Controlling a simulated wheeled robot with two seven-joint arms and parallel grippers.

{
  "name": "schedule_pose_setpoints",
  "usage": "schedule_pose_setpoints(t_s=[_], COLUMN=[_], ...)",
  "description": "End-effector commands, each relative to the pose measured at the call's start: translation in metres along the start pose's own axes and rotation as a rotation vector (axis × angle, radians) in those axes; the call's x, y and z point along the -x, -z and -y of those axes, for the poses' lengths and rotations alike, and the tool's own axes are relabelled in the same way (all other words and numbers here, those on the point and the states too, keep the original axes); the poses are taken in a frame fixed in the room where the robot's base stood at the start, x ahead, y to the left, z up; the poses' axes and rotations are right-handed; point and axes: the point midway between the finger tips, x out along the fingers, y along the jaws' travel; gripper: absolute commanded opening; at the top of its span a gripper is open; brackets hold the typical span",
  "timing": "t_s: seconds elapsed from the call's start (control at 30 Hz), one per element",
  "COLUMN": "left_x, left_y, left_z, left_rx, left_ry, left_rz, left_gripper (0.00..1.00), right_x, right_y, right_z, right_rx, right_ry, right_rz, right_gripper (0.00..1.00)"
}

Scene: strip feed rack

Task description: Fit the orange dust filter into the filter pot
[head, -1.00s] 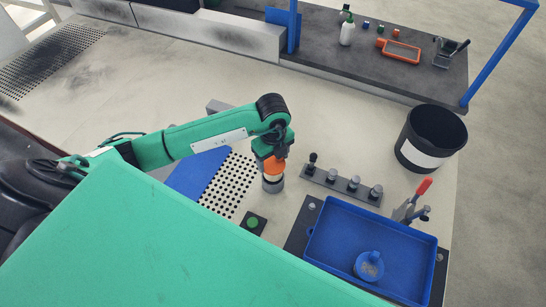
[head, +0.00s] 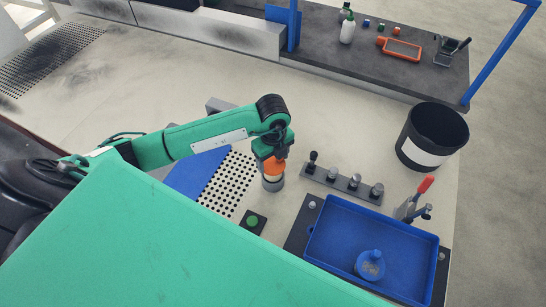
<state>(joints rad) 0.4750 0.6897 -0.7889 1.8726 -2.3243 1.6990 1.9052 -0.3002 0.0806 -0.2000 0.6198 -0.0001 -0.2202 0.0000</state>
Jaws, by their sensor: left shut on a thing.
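The orange dust filter (head: 273,168) is in my left gripper (head: 273,156), which points down with its fingers shut on the filter's top. The filter is upright and sits at the mouth of the grey filter pot (head: 272,185). Its white lower part shows just above the pot's rim; how deep it reaches inside is hidden. The pot stands on the table, just right of a perforated plate. My right gripper is not in view.
A blue tray (head: 324,262) holding a blue round part (head: 370,264) lies at the lower right. A strip with knobs (head: 343,184), a red-handled clamp (head: 424,185) and a black bin (head: 432,137) stand to the right. A green button (head: 253,221) is in front.

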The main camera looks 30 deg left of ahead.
Motion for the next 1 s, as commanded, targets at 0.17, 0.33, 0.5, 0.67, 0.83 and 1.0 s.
schedule_pose_setpoints(t_s=[0.17,0.33,0.5,0.67,0.83,1.0], left_x=[-0.005,-0.010,-0.014,-0.018,-0.022,-0.026], left_y=[0.000,0.000,0.000,0.000,0.000,0.000], left_z=[0.000,0.000,0.000,0.000,0.000,0.000], left_rx=[0.000,0.000,0.000,0.000,0.000,0.000], left_ry=[0.000,0.000,0.000,-0.001,-0.001,-0.001], left_rz=[0.000,0.000,0.000,0.000,0.000,0.000], left_gripper=[0.29,0.29,0.29,0.29,0.29,0.29], right_x=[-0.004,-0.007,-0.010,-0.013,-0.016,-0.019], right_y=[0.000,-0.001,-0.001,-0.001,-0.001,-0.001], right_z=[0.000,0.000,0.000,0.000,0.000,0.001], right_rx=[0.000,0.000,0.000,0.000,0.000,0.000], right_ry=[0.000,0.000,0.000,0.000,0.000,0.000], right_rz=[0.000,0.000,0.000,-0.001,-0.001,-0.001], right_gripper=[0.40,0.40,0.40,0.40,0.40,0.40])
